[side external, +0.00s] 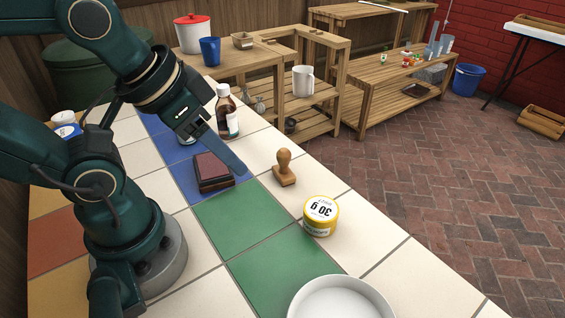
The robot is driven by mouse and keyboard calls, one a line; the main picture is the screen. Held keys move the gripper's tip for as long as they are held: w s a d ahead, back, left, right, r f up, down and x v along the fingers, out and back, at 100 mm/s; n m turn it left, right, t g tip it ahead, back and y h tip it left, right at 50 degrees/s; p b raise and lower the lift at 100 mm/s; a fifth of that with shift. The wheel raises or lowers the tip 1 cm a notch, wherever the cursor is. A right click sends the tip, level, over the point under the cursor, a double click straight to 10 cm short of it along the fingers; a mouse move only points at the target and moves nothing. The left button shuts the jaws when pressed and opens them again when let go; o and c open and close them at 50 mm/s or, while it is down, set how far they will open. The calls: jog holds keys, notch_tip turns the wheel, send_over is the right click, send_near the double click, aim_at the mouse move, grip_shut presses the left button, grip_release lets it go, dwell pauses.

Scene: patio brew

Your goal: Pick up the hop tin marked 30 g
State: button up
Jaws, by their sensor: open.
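The hop tin marked 30 g (320,218) is a short, round yellow tin with a white label on its lid. It stands on the tiled top, right of the green tiles, and its lettering reads upside down in the side external view. My gripper (223,149) is open and empty, up and left of the tin and clearly apart from it. One blue-grey finger points down and right; the other finger is hard to make out.
A wooden stamp (285,168) stands between my gripper and the tin. A dark red block (211,172) lies below my gripper, with a brown bottle (227,112) behind. A white bowl (341,300) is at the front.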

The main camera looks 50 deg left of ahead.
jog(key=o, duration=0.7)
jog(key=w+a+r+m+t+h, duration=0.1)
jog(key=w+r+m+t, duration=0.25)
jog(key=w, duration=0.55)
jog(key=w+a+r+m+t, duration=0.1)
jog(key=w+r+m+t, duration=0.1)
jog(key=w+m+t, duration=0.5)
jog(key=m+g+h, duration=0.3)
jog(key=g+h, duration=0.5)
jog(key=h, duration=0.2)
send_over(319, 207)
jog(key=a, duration=0.3)
jog(key=f, duration=1.4)
jog(key=shift+s+d, duration=0.2)
jog(key=shift+d, duration=0.05)
jog(key=f, duration=0.1)
jog(key=s+f+n, duration=0.1)
jog(key=f+g, duration=0.1)
jog(key=shift+s+a+h, duration=0.25)
jog(key=shift+s+h, duration=0.05)
jog(key=shift+s, duration=0.05)
jog(key=shift+s+a+f+n, duration=0.15)
jog(key=shift+a+f+n, duration=0.05)
jog(key=shift+f+n, duration=0.3)
jog(key=shift+x, duration=2.45)
